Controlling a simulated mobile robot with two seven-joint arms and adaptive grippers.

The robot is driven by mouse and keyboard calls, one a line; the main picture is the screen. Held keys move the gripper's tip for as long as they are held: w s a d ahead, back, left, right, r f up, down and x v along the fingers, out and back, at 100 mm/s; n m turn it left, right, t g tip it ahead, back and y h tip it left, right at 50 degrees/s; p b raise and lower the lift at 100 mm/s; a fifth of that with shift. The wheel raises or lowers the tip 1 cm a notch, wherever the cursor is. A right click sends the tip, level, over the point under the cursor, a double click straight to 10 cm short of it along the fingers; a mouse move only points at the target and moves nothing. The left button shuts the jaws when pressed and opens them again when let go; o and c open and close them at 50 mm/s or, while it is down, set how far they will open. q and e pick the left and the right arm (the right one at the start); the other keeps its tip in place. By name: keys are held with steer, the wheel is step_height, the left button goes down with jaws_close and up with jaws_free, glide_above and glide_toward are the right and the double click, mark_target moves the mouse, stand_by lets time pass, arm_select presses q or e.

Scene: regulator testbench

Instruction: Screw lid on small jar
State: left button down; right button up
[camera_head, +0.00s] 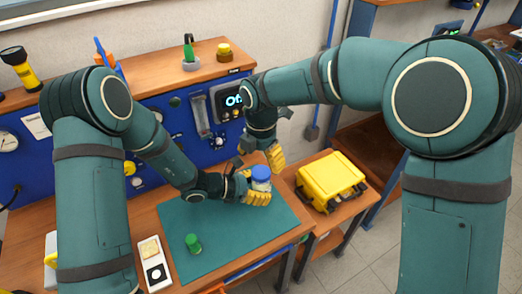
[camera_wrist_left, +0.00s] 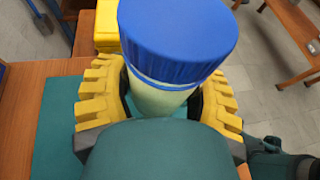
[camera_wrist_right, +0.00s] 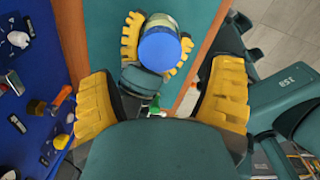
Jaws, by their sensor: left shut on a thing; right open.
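The small jar (camera_wrist_left: 160,99) has a pale greenish body and a blue lid (camera_wrist_left: 178,38) sitting on its top. My left gripper (camera_wrist_left: 160,110) is shut around the jar body and holds it upright above the green mat. In the head view the blue lid (camera_head: 260,172) shows between the yellow fingers of my left gripper (camera_head: 258,188). My right gripper (camera_head: 272,154) is open and empty, just above the lid and apart from it. In the right wrist view the lid (camera_wrist_right: 159,52) lies beyond the open fingers of my right gripper (camera_wrist_right: 165,105). Whether the lid is threaded on cannot be told.
A green mat (camera_head: 225,232) covers the bench, with a small green object (camera_head: 193,243) on it. A white tray (camera_head: 154,264) lies at the left. A yellow case (camera_head: 330,180) stands on the right. The blue instrument panel (camera_head: 176,125) rises behind.

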mark_target(261, 171)
steer(key=shift+f, duration=2.6)
steer(key=c, duration=1.3)
steer(key=m, duration=1)
steer(key=shift+m, duration=0.4)
steer(key=m, duration=0.5)
steer(key=shift+m, duration=0.3)
steer(key=o, duration=1.3)
